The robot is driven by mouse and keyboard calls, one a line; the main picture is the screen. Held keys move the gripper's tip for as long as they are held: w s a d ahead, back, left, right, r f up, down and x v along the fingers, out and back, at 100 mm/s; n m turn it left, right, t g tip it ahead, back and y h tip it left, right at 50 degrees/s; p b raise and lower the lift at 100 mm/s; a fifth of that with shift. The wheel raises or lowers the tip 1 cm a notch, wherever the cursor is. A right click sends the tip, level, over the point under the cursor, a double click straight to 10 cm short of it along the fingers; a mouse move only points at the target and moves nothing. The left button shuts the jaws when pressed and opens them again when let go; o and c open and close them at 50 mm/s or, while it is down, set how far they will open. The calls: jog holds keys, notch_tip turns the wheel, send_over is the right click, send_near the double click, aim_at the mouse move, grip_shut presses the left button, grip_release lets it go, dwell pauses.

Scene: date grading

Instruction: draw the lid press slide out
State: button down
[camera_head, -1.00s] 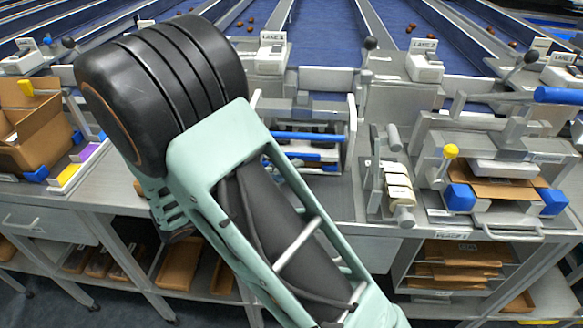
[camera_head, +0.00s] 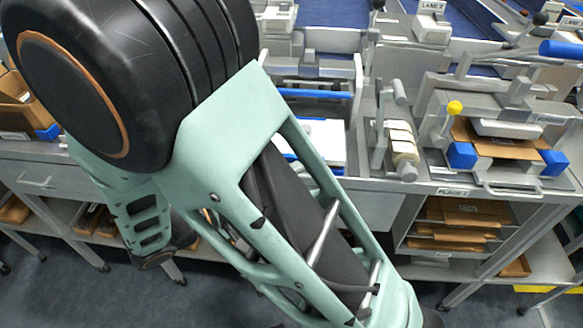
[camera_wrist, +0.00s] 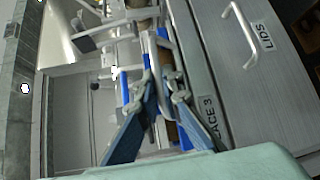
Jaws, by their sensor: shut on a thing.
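The lid press appears to be the grey frame with a blue bar (camera_head: 315,94) in the middle of the bench in the head view. A flat white surface (camera_head: 322,138) with blue edging shows below that bar. My arm hides its front and my gripper in the head view. In the wrist view my gripper (camera_wrist: 160,88) has its two dark blue fingers closed together on a part at the bench edge. This appears to be the slide's front, beside blue and grey parts.
A drawer marked LIDS (camera_wrist: 231,75) with a bar handle is close to the fingers. A cardboard box (camera_head: 14,105) is at the far left.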

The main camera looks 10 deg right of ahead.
jog(key=shift+s+f, duration=0.1)
jog(key=shift+s, duration=0.1)
jog(key=c, duration=2.1)
grip_release()
jog(key=shift+a, duration=0.1)
jog(key=v, duration=1.2)
jog(key=shift+s, duration=0.1)
